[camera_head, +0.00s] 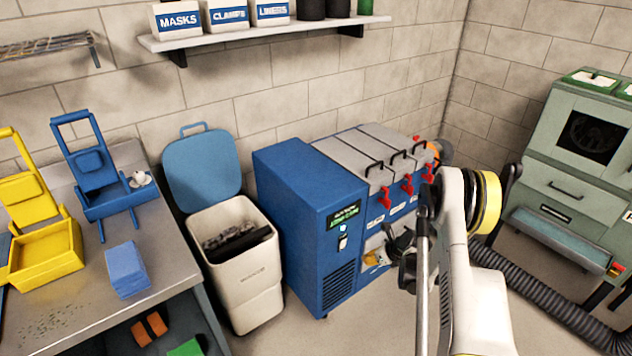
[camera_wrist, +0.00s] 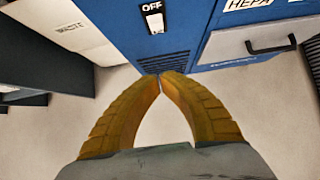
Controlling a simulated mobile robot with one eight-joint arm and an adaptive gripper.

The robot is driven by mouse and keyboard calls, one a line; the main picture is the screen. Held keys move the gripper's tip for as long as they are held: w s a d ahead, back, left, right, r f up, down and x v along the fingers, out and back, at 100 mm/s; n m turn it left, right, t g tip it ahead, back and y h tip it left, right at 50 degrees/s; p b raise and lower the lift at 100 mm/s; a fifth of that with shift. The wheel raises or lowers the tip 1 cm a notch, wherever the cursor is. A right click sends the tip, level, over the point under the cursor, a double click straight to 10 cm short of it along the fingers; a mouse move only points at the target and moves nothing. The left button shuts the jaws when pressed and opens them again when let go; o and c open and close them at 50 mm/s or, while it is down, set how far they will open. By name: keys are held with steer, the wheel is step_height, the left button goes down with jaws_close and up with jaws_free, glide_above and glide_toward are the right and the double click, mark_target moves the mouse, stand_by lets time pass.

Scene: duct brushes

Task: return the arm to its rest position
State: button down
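My gripper (camera_wrist: 160,77) shows in the wrist view with its two curved yellow fingers meeting at the tips. Nothing is visible between them. It points toward the front of the blue machine (camera_wrist: 180,20), with pale floor showing around and between the fingers; contact with the machine is not evident. In the head view my arm rises at the lower right, in front of the blue machine (camera_head: 295,215). There the gripper is partly hidden by the arm links.
A white waste bin (camera_head: 255,285) with its blue lid (camera_head: 201,170) raised stands left of the machine. A metal bench (camera_head: 170,245) holds yellow and blue carriers and a blue block (camera_head: 126,268). A ribbed hose (camera_head: 545,300) and green cabinet (camera_head: 565,185) are at right.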

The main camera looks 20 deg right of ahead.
steer(key=s+a+r+n, duration=0.1)
steer(key=a+r+n, duration=0.35)
steer(key=r, duration=0.75)
steer(key=a+r+n, duration=0.3)
steer(key=r+n, duration=0.3)
steer(key=r, duration=0.5)
steer(key=s+a+r+n+h, duration=0.2)
steer(key=s+a+r+n, duration=0.55)
steer(key=s+r, duration=0.4)
steer(key=s+a+r+n, duration=0.2)
steer(key=s+n, duration=0.5)
steer(key=s, duration=0.2)
steer(key=s+a+r+n, duration=0.3)
steer(key=s+n, duration=0.4)
steer(key=s, duration=0.2)
steer(key=shift+s+a+h, duration=0.15)
steer(key=shift+a+h, duration=0.15)
steer(key=shift+a, duration=0.05)
